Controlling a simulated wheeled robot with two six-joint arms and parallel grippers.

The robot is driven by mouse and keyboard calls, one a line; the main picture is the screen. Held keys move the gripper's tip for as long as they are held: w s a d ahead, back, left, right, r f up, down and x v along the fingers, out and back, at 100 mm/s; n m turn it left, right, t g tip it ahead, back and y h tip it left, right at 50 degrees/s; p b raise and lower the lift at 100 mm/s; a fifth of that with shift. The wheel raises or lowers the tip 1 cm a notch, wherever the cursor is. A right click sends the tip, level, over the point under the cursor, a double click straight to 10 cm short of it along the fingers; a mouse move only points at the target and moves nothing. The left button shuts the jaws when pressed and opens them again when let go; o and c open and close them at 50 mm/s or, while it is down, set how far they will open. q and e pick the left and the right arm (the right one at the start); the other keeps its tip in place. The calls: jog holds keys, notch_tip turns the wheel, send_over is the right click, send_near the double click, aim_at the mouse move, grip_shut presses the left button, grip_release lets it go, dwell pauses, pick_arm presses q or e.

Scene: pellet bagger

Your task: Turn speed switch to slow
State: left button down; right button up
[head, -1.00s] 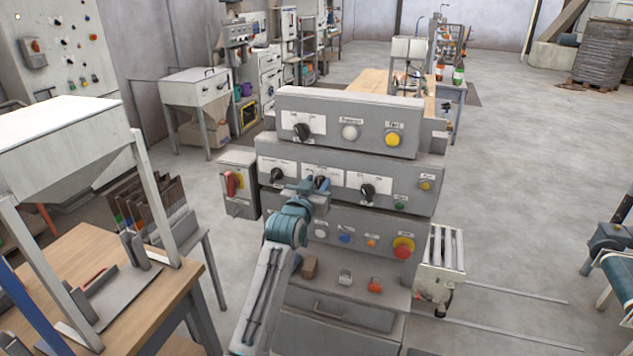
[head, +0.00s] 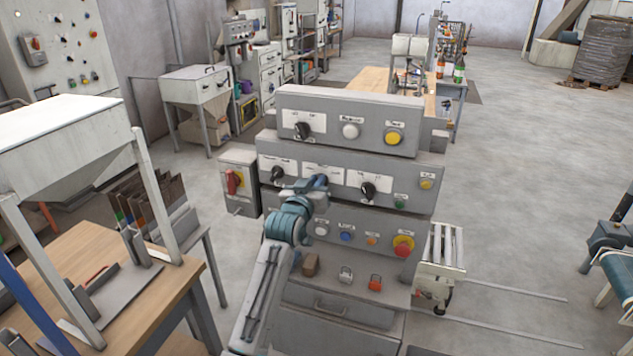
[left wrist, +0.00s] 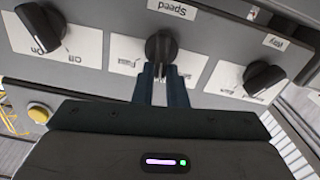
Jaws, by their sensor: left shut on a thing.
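The speed switch (left wrist: 161,46) is a black rotary knob on a white label plate, under a tag reading "Speed", in the middle of the left wrist view. My left gripper (left wrist: 161,72) is shut on this knob, with one dark blue finger on each side. In the head view my left gripper (head: 318,183) is at the middle row of the grey control panel (head: 435,190) and hides the knob. The fingers partly cover the plate's lettering, so I cannot tell which setting the knob points to. My right gripper is not in view.
A black knob (head: 278,173) sits left of the speed switch and another (head: 368,190) right of it. Below are several push buttons, including a red emergency button (head: 403,246). A workbench (head: 150,305) stands at the left. Open floor (head: 530,220) lies to the right.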

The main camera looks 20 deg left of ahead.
pick_arm(q)
jog(key=n, duration=0.2)
jog(key=n+p, duration=0.1)
jog(key=n, duration=0.1)
jog(key=shift+a, duration=0.35)
jog(key=shift+a+f+n+p, duration=0.15)
jog(key=shift+n+p, duration=0.15)
jog(key=shift+n, duration=0.7)
jog(key=shift+a+f+n+p, duration=0.1)
jog(key=shift+n+p, duration=0.2)
jog(key=shift+n, duration=0.7)
jog(key=c, duration=1.5)
grip_release()
jog(key=shift+w+f, duration=0.1)
jog(key=shift+o, duration=0.2)
jog(key=s+b, duration=0.4)
jog(key=s, duration=0.7)
jog(key=shift+a, duration=0.2)
